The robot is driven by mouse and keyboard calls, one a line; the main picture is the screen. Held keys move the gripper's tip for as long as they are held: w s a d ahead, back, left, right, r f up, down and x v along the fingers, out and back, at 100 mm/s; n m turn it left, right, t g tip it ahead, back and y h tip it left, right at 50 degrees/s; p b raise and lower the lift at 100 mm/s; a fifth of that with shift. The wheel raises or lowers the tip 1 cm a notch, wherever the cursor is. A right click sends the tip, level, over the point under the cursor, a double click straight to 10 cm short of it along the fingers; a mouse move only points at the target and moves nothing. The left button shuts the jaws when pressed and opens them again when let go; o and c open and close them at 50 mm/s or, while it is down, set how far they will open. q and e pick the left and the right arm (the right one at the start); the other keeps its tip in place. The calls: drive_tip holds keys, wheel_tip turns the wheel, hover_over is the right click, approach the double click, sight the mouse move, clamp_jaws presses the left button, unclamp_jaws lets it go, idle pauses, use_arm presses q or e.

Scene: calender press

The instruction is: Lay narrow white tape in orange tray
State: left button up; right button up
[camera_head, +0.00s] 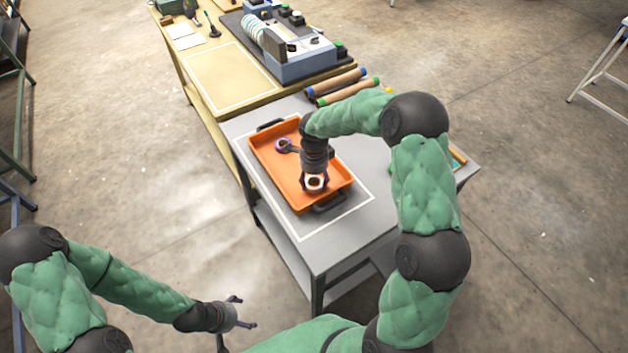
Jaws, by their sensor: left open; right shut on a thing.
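The orange tray (269,150) lies on the grey table inside a white outline, with a dark handle at each end. My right gripper (315,184) points down over the near end of the tray. It is shut on a white tape roll (316,183), whose ring shape shows between the fingers. I cannot tell whether the roll touches the tray floor. My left gripper (238,312) is open and empty, low in front of the table at the left.
Behind the tray lie cardboard tubes (335,85) with blue and green ends. A blue-grey machine (295,62) stands on the yellow-topped table (228,75). A small orange-brown item (457,158) lies at the grey table's (350,235) right edge. The near grey tabletop is clear.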

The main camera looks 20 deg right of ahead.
sight(314, 182)
drive_tip(key=shift+f, duration=0.15)
drive_tip(key=o, duration=1)
drive_tip(key=shift+o, duration=0.2)
drive_tip(key=shift+r, duration=0.3)
wheel_tip(314, 182, up, 12)
drive_tip(key=p, duration=0.3)
drive_tip(key=shift+f, duration=0.15)
